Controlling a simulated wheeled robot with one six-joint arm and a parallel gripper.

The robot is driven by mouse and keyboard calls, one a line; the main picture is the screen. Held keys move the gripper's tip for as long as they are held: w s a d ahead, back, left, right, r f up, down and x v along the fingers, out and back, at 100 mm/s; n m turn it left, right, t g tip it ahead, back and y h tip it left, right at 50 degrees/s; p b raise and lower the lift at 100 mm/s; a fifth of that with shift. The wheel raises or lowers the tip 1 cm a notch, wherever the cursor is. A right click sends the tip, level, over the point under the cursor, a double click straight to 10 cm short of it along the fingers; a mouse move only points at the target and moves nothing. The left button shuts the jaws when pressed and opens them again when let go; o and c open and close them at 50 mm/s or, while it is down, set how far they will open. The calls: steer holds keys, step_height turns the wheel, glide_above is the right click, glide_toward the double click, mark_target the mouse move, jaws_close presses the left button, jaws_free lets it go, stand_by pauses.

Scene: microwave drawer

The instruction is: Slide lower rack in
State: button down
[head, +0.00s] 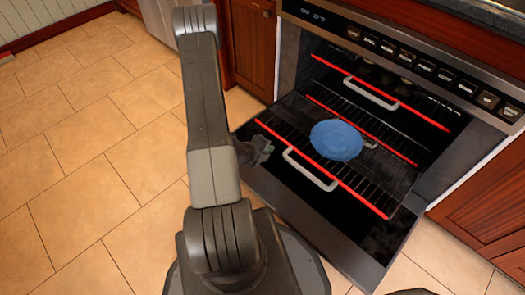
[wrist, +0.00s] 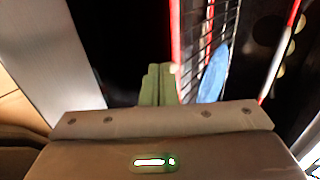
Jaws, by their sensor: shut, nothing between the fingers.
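The lower rack (head: 353,190) is a dark wire rack with a red front bar and a light grey handle (head: 311,170). It sticks out of the oven over the open door. A blue round plate (head: 336,140) lies on it. In the wrist view, the rack's wires and red bar (wrist: 176,40) stand right of my fingers, with part of the plate (wrist: 213,75) beyond. My gripper (head: 264,148) is shut and empty at the left end of the rack's red front bar. It also shows in the wrist view (wrist: 157,84). I cannot tell whether it touches the bar.
The oven door (head: 345,240) is folded down flat below the rack. An upper rack with its own handle (head: 371,93) sits farther inside. Another red bar (head: 395,152) crosses behind the plate. Wooden cabinets (head: 251,45) flank the oven. The tiled floor (head: 90,130) at left is clear.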

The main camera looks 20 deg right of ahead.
steer(key=w+d+f+b, duration=0.1)
steer(key=w+d+f, duration=0.1)
steer(key=d, duration=0.3)
steer(key=shift+w+d+f, duration=0.35)
steer(key=shift+w+d, duration=0.05)
steer(key=shift+w, duration=0.1)
